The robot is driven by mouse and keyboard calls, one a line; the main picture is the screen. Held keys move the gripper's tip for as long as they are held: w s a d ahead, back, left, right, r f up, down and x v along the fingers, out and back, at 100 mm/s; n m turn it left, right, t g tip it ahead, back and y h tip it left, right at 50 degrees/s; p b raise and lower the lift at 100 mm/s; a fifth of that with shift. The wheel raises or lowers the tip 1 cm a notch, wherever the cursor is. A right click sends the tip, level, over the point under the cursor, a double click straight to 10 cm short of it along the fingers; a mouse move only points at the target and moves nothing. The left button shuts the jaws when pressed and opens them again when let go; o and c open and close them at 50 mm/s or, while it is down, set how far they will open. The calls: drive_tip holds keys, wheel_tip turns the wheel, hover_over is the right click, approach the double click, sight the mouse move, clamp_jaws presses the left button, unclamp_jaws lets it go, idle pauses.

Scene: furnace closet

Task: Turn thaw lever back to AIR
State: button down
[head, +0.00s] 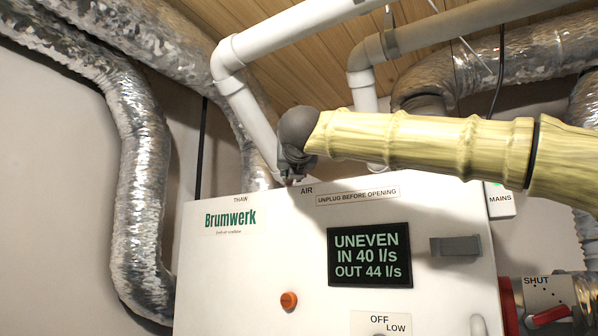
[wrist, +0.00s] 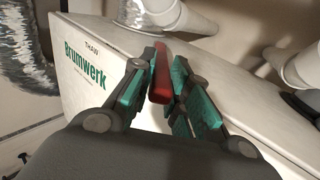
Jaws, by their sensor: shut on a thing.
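The thaw lever (wrist: 161,75) is a red bar at the top of the white Brumwerk unit (head: 260,270). It shows in the wrist view between the teal pads of my gripper (wrist: 166,76), which is shut on it. In the head view my gripper (head: 294,172) is just above the AIR label (head: 306,190) at the unit's top edge and hides the lever. The THAW label (head: 240,199) is further left; it also shows in the wrist view (wrist: 92,48), left of the lever.
A display (head: 369,256) reads UNEVEN, IN 40 l/s, OUT 44 l/s. An orange knob (head: 289,301) and a grey handle (head: 455,246) are on the front. White pipes (head: 290,45) and silver ducts (head: 140,150) crowd behind and left. A red SHUT valve (head: 550,314) is lower right.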

drive_tip(key=shift+d+y, duration=0.25)
drive_tip(key=shift+y, duration=0.15)
drive_tip(key=c, duration=1.4)
unclamp_jaws()
drive_tip(key=shift+o, duration=0.2)
drive_tip(key=s+d, duration=0.1)
drive_tip(key=s, duration=1)
drive_tip(key=shift+s+d, duration=0.4)
drive_tip(key=shift+c, duration=0.4)
